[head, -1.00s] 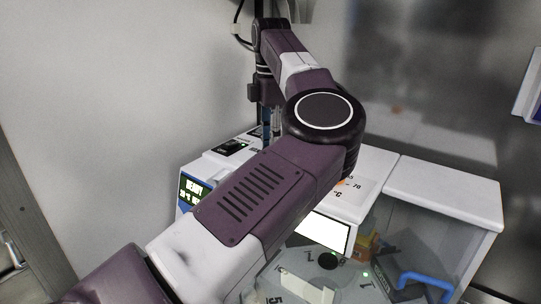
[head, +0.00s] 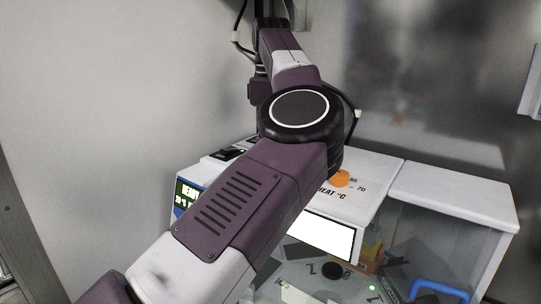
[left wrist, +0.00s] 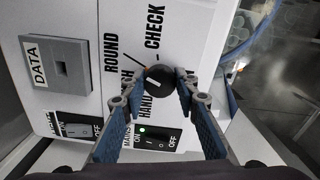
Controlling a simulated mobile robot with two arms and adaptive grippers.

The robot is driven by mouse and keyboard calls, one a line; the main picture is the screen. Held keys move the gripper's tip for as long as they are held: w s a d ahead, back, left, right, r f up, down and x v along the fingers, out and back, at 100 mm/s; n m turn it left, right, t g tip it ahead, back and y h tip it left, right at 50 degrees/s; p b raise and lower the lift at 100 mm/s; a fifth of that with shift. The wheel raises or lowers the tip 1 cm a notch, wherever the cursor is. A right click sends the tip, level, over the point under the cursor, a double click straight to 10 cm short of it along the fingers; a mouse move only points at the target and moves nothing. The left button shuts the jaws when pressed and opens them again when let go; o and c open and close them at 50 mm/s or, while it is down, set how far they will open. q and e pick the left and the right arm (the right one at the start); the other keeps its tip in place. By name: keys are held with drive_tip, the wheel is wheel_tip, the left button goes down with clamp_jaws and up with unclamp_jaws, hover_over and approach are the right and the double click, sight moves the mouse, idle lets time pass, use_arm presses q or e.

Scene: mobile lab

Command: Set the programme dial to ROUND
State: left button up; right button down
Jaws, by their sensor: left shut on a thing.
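In the left wrist view the programme dial (left wrist: 158,77) is a round black knob on a white panel, with a short white mark on its left part. ROUND is at the upper left of the dial. My left gripper (left wrist: 155,84) has its two fingertips on either side of the knob and is shut on it. In the head view my left arm covers the dial and the gripper. My right gripper is not in view.
A DATA panel (left wrist: 56,65) and two rocker switches, MAINS (left wrist: 152,138) with a green light and another (left wrist: 77,130), lie close to the dial. In the head view an orange knob (head: 342,179) marked HEAT °C and a blue handle (head: 440,291) show right of my arm.

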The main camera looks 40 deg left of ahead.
use_arm(q)
drive_tip(key=shift+m, duration=0.3)
drive_tip(key=o, duration=1.1)
drive_tip(key=shift+o, duration=0.2)
wheel_tip(320, 180, up, 5)
drive_tip(key=shift+w+f, duration=0.1)
drive_tip(key=shift+f, duration=0.05)
drive_tip(key=shift+r, duration=1.45)
